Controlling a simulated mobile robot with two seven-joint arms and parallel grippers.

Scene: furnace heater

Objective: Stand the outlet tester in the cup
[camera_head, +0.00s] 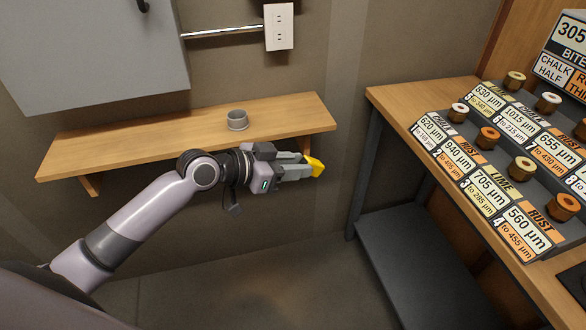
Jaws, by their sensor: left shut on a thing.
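The cup (237,120) is a small grey, round, open-topped cup standing upright on the wooden wall shelf, right of its middle. My left gripper (306,167) is in front of and below the shelf's right end, to the right of the cup and nearer to me. It is shut on the outlet tester (316,167), whose yellow body sticks out past the fingertips to the right. The tester is apart from the cup. The part of the tester between the fingers is hidden. My right gripper is not in view.
The wooden shelf (130,143) is bare apart from the cup. A white outlet (279,27) and a grey cabinet (95,50) are on the wall above. A workbench (405,97) with labelled spools stands at right. Open floor lies between shelf and bench.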

